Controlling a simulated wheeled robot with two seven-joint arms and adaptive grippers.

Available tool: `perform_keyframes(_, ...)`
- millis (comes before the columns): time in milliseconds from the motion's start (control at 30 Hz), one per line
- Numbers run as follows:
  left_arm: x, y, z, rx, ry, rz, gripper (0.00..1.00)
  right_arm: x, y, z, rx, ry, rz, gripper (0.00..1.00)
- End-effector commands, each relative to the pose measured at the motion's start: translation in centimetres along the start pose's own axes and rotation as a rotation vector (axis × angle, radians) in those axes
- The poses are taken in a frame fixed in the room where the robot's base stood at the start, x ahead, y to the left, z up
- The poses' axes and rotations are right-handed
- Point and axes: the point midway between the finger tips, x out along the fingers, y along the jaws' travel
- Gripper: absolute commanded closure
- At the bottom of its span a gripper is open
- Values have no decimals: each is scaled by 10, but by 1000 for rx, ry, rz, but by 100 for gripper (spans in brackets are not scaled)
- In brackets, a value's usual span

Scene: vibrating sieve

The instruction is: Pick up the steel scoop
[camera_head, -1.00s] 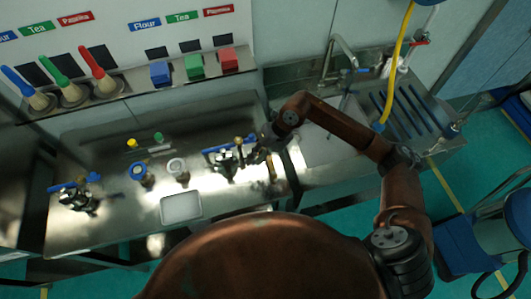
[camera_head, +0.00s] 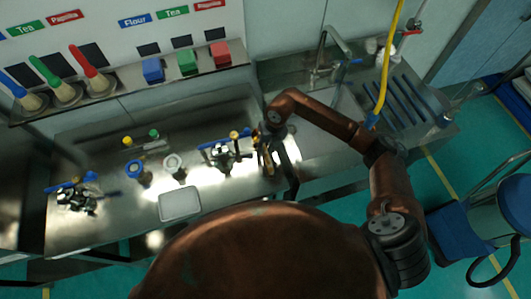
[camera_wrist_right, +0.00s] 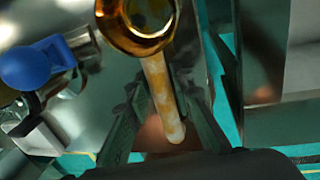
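A scoop with a shiny bowl (camera_wrist_right: 143,18), tinted brown-gold, and a pale, worn-looking handle (camera_wrist_right: 160,85) shows in the right wrist view. The handle runs down between the two dark fingers of my right gripper (camera_wrist_right: 160,100), toward its palm. Whether the fingers press on the handle or stand just clear of it, I cannot tell. In the head view my right gripper (camera_head: 268,150) is low over the steel bench, right of a metal fitting with a blue handle; the scoop is mostly hidden there. My left gripper is not in view.
Metal fittings (camera_head: 225,157) and a pale tray (camera_head: 180,205) stand on the bench (camera_head: 130,225). A blue-topped piece (camera_wrist_right: 25,68) is close left of my gripper in the wrist view. Behind are a shelf with colored boxes (camera_head: 187,63) and a sink with a yellow hose (camera_head: 392,60).

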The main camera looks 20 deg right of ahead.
Motion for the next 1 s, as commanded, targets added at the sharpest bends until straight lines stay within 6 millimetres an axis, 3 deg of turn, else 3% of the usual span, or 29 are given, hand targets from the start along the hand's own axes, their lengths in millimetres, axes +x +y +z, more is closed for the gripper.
perform_keyframes(167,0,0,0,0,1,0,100,0,-1,0,2,0,0,79)
perform_keyframes(467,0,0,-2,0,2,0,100,0,-1,0,2,0,0,100)
perform_keyframes(1000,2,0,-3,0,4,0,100,-8,0,0,1,-2,1,100)
